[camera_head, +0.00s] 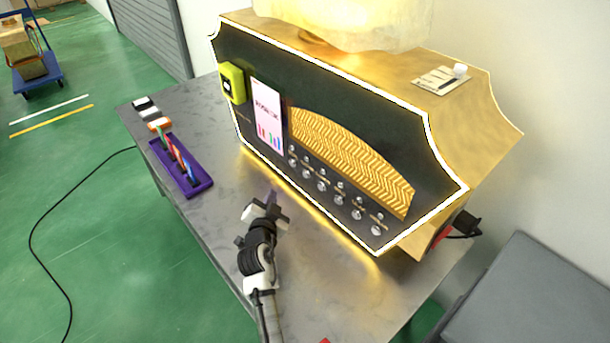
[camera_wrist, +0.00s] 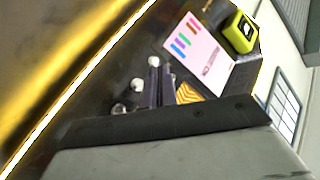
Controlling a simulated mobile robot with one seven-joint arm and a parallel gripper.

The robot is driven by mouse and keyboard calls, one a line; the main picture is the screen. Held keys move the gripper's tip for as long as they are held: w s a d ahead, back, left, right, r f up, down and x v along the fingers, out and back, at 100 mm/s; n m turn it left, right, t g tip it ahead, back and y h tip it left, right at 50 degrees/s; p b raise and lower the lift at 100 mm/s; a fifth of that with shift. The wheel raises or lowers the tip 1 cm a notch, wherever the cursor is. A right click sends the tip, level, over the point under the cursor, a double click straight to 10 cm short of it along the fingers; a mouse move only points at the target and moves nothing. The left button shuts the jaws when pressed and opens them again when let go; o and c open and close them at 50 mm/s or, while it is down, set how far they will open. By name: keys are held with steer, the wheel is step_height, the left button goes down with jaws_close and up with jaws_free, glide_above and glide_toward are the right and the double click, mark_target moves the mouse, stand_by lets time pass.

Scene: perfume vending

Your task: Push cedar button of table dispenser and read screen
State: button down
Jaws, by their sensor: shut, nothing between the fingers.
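The table dispenser (camera_head: 235,120) is a dark-fronted, gold-bodied box with a glowing edge, standing on a grey metal table. Its white screen (camera_head: 267,115) shows a heading and coloured bars; the text is too small to read. The screen also shows in the wrist view (camera_wrist: 197,50). Several round silver buttons (camera_head: 322,186) run in a slanting row under a gold zigzag panel; I cannot tell which is cedar. My gripper (camera_head: 271,197) is shut and empty, in front of the row's left end and seemingly apart from it. In the wrist view, its fingers (camera_wrist: 160,88) point at the front panel near two buttons.
A purple tray (camera_head: 190,188) with coloured pens lies on the table left of the dispenser, beside small white, black and orange items. A yellow-green box (camera_head: 232,82) is on the dispenser's left end. A grey block (camera_head: 535,300) stands at the right. The table (camera_head: 220,215) is bare before the dispenser.

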steer(key=p, duration=0.4)
glide_toward(302, 171)
steer(key=w+a, duration=0.2)
steer(key=w, duration=0.1)
steer(key=shift+w+d+f+p, duration=0.1)
steer(key=shift+w+d+p, duration=0.15)
steer(key=shift+d, duration=0.15)
steer(key=shift+w+d+f+p, duration=0.15)
steer(key=shift+w+d, duration=0.1)
steer(key=shift+d, duration=0.15)
steer(key=shift+d, duration=0.1)
stand_by(1.0)
steer(key=shift+w+d, duration=0.2)
steer(key=shift+w, duration=0.05)
steer(key=shift+w+d, duration=0.25)
steer(key=shift+d, duration=0.15)
stand_by(0.7)
stand_by(0.4)
steer(key=shift+s+a+b, duration=0.55)
steer(key=shift+a+b, duration=0.1)
steer(key=shift+a, duration=0.05)
